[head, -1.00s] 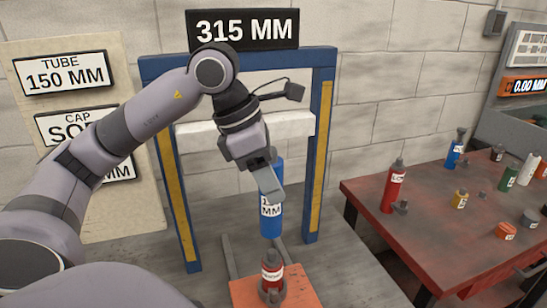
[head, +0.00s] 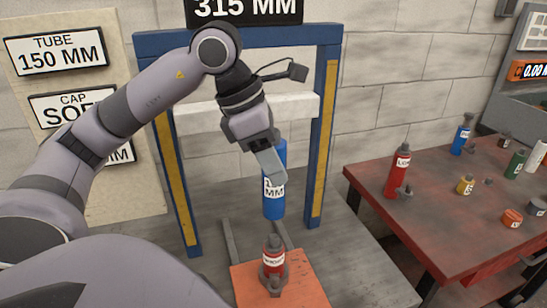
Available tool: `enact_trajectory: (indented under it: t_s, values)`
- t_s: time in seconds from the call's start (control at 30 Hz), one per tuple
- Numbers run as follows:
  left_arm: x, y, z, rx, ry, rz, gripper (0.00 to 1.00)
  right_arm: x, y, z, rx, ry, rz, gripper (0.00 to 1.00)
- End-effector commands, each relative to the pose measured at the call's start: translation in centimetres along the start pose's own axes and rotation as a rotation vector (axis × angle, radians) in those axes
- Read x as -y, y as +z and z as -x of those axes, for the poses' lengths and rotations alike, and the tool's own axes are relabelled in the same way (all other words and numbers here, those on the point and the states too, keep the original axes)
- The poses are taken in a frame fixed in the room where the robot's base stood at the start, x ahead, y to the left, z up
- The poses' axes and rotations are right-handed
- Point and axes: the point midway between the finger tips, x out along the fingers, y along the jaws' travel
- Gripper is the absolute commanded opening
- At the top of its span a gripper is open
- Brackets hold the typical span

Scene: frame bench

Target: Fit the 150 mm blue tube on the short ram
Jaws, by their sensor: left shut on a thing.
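The blue tube (head: 274,205) has a white label ending in "MM"; its number is partly hidden. My left gripper (head: 270,172) is shut on the tube and holds it upright in the air. The short red ram (head: 273,257) with a white label and grey base stands on an orange plate (head: 305,284). The tube's lower end hangs above the ram's grey tip, with a small gap showing between them in the head view. I cannot tell how exactly they line up in depth. My right gripper is not in view.
A blue and yellow frame (head: 324,140) with a white crossbar stands behind the tube. At right, a red table (head: 410,225) bears a red ram (head: 398,174), another blue tube (head: 462,137) and several small coloured parts. Wall signs read "TUBE 150 MM" (head: 60,50) and "315 MM" (head: 245,9).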

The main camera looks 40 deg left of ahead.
Motion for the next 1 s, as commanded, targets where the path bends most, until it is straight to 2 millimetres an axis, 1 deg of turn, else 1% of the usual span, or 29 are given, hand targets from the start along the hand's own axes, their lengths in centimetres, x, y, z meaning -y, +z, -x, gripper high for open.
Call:
enact_trajectory:
  t_s: [0.03, 0.2, 0.43, 0.6, 1.0]
  values:
    - [0.0, -0.3, -0.7, 0.002, 0.001, 0.000, 0.00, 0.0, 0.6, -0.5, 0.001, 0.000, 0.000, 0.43]
    - [0.0, -0.9, -2.2, 0.002, 0.001, 0.000, 0.00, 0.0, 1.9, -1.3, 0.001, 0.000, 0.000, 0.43]
    - [0.0, -1.6, -3.9, 0.003, 0.002, -0.001, 0.00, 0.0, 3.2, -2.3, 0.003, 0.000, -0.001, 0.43]
    - [0.0, -1.8, -4.2, 0.003, 0.002, -0.001, 0.00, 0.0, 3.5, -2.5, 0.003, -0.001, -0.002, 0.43]
    - [0.0, -1.7, -4.2, 0.003, 0.002, 0.000, 0.00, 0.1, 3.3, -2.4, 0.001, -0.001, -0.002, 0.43]
